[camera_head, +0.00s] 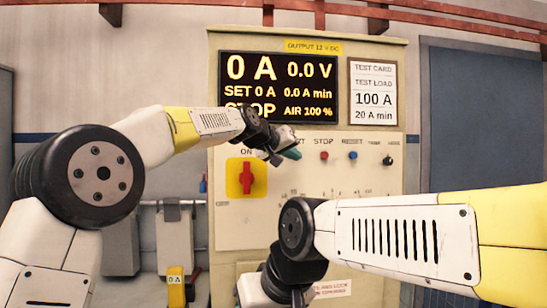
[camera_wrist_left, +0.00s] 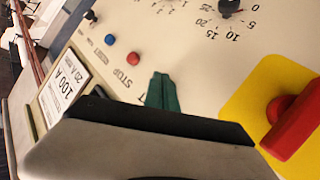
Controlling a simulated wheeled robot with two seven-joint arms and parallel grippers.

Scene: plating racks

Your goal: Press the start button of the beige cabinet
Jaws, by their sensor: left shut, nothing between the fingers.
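The beige cabinet (camera_head: 225,160) stands ahead with a control panel. My left gripper (camera_head: 291,154) is shut and empty at the panel, just left of the red stop button (camera_head: 324,155). Its green fingertips also show in the left wrist view (camera_wrist_left: 162,92), close to the panel beside the STOP label. The start button is hidden behind the gripper, and only the end of its label shows above. I cannot tell whether the fingertips touch it. The display (camera_head: 278,85) reads 0 A, 0.0 V and a partly covered STOP. My right arm crosses the lower right; its fingers are out of view.
A red switch on a yellow plate (camera_head: 246,178) is left of the gripper. A blue reset button (camera_head: 353,155) and a black knob (camera_head: 388,160) are to the right. A test card (camera_head: 373,93) hangs above. Dials lie below the buttons.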

